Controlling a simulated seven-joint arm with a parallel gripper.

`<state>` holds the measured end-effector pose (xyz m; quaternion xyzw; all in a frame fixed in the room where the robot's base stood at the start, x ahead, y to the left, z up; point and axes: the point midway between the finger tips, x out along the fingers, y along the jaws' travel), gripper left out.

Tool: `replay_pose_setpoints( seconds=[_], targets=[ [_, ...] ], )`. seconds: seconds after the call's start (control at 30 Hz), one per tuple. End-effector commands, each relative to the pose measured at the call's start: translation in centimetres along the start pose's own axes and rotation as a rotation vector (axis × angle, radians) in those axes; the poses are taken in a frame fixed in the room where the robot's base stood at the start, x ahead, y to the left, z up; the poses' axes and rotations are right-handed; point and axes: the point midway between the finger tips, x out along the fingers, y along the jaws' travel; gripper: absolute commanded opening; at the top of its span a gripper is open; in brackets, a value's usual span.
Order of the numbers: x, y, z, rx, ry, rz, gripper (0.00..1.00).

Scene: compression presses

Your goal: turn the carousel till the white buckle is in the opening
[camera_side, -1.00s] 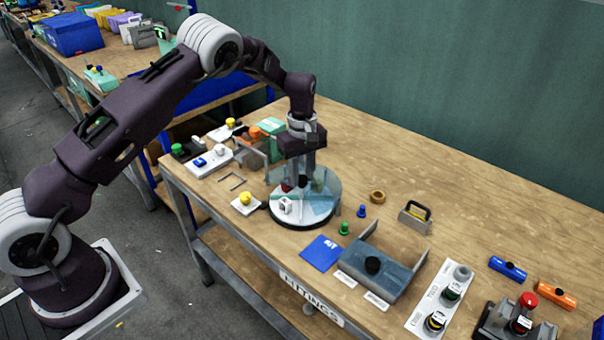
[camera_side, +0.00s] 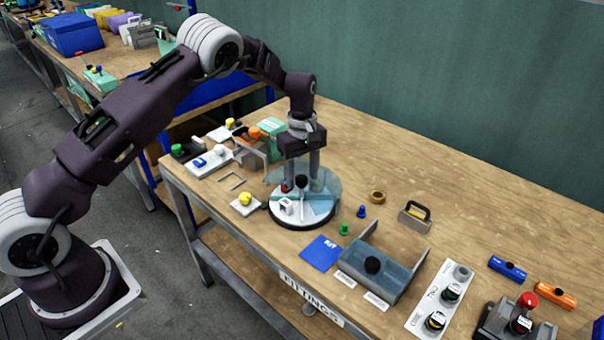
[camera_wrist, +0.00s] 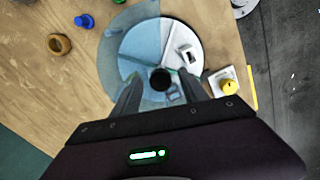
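The round carousel (camera_side: 290,219) stands near the bench's front edge, under a clear bluish cover (camera_side: 325,186) that leaves a pale wedge uncovered. The white buckle (camera_side: 286,206) lies in that uncovered wedge, on the front-left side; it also shows in the wrist view (camera_wrist: 187,53). A black knob (camera_wrist: 160,80) rises at the carousel's centre. My gripper (camera_side: 301,179) is above the carousel, pointing down and open, one finger on each side of the knob, apart from it. A small red thing (camera_side: 284,187) shows beside the left finger. Other items under the cover are unclear.
A yellow-knobbed white block (camera_side: 245,201) sits close left of the carousel. Green (camera_side: 344,229) and blue (camera_side: 361,211) pegs and a brown ring (camera_side: 377,196) stand to its right. A blue-grey tray (camera_side: 388,279) is in front right. The bench's back right is clear.

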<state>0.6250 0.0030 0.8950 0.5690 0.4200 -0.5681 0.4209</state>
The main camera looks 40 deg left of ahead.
Motion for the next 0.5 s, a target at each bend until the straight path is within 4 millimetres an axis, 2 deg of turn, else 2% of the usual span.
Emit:
replay_pose_setpoints(
  seconds=[0.17,0.23,0.5],
  targets=[
    [-0.1,0.0,0.0,0.000,0.000,-0.001,0.52],
    [-0.8,0.0,0.0,0.000,0.000,0.001,0.52],
    [-6.0,0.1,0.0,0.000,0.001,0.002,0.52]
  ],
)
